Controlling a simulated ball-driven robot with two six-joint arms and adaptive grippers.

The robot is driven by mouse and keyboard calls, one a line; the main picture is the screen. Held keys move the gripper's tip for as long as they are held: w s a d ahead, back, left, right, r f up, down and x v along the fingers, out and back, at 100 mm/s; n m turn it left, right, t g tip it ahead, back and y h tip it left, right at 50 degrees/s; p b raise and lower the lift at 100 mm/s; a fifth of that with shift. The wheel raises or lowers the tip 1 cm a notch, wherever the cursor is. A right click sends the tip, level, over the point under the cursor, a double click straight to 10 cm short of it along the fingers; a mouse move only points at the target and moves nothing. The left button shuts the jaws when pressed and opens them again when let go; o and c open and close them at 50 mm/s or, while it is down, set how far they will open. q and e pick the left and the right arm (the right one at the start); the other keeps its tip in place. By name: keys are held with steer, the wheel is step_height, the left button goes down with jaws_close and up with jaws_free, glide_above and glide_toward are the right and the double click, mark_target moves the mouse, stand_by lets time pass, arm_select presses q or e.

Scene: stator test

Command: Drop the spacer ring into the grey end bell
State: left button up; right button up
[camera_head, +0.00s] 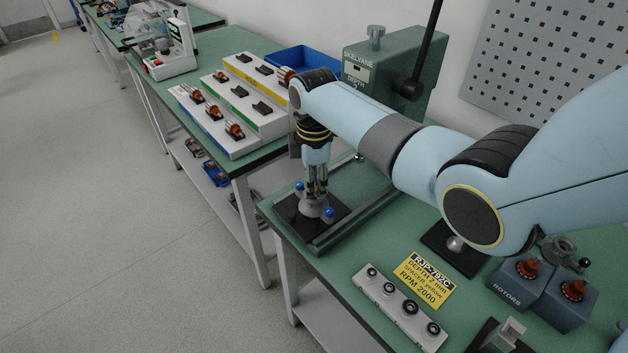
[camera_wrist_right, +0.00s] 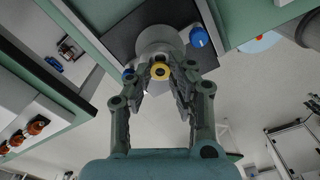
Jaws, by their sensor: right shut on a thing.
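My right gripper (camera_head: 317,190) points down over the grey end bell (camera_head: 312,208), which stands on a black pad between blue-topped posts. In the wrist view the fingertips of my right gripper (camera_wrist_right: 161,75) are shut on a small yellow spacer ring (camera_wrist_right: 160,71). The ring appears in front of the round grey end bell (camera_wrist_right: 157,40). The gap between ring and end bell is hard to tell. In the head view the ring is too small or hidden to make out. My left gripper is in neither view.
A green press (camera_head: 390,75) stands behind my right arm. A white rack (camera_head: 399,310) with several dark rings and a yellow card (camera_head: 424,280) reading "SPACER yellow" lie at the front. Blue rotor blocks (camera_head: 540,292) stand at right. Stepped racks (camera_head: 237,96) are on the neighbouring bench.

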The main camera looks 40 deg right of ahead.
steer(key=shift+f, duration=0.4)
steer(key=shift+f, duration=0.15)
steer(key=o, duration=0.8)
steer(key=shift+r, duration=0.2)
step_height(320, 180, up, 12)
steer(key=shift+f, duration=0.2)
stand_by(0.6)
